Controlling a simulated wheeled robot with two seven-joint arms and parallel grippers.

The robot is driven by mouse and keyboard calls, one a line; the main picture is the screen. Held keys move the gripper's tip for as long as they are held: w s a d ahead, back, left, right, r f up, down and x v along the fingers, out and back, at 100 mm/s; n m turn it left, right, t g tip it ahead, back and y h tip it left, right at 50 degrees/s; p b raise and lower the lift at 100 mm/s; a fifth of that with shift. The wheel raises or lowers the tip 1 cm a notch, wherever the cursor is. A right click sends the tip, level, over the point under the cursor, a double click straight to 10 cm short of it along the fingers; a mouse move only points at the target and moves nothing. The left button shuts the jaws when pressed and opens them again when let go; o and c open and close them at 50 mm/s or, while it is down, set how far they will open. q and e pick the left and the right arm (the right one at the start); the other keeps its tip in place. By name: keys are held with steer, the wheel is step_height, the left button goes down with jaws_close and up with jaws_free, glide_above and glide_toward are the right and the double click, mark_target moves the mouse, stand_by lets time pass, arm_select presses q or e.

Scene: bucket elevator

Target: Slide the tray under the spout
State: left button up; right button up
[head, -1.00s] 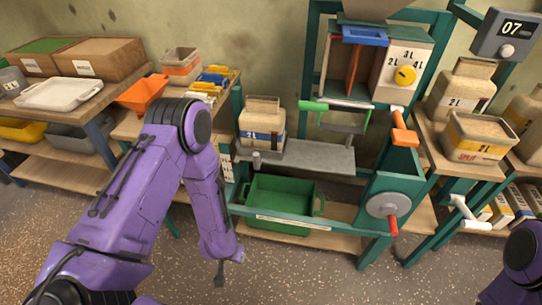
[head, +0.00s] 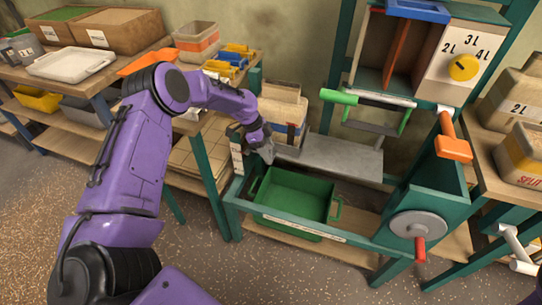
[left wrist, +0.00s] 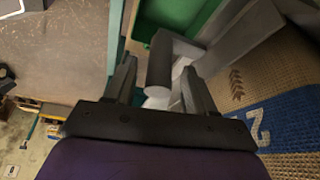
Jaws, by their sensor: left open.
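The grey tray (head: 335,157) is a flat plate in the teal frame, above the green bin (head: 295,203). Its grey upright handle (left wrist: 160,58) stands at the left end. My left gripper (head: 266,152) is at that end of the tray, partly hiding it. In the left wrist view the open fingers (left wrist: 160,90) stand on either side of the handle; I cannot tell whether they touch it. The spout is not clearly seen; the green-handled gate (head: 365,100) is above the tray. My right gripper is out of view.
A sack-like 2 L container (head: 284,110) stands on the tray's left part, close beside my left gripper; it also shows in the left wrist view (left wrist: 270,112). An orange lever (head: 453,140) and a crank wheel (head: 418,226) are at the right. A bench with boxes stands at the left.

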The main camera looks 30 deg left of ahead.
arm_select(q)
steer(key=shift+x, duration=1.55)
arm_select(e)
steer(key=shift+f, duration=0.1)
arm_select(q)
steer(key=shift+c, duration=0.4)
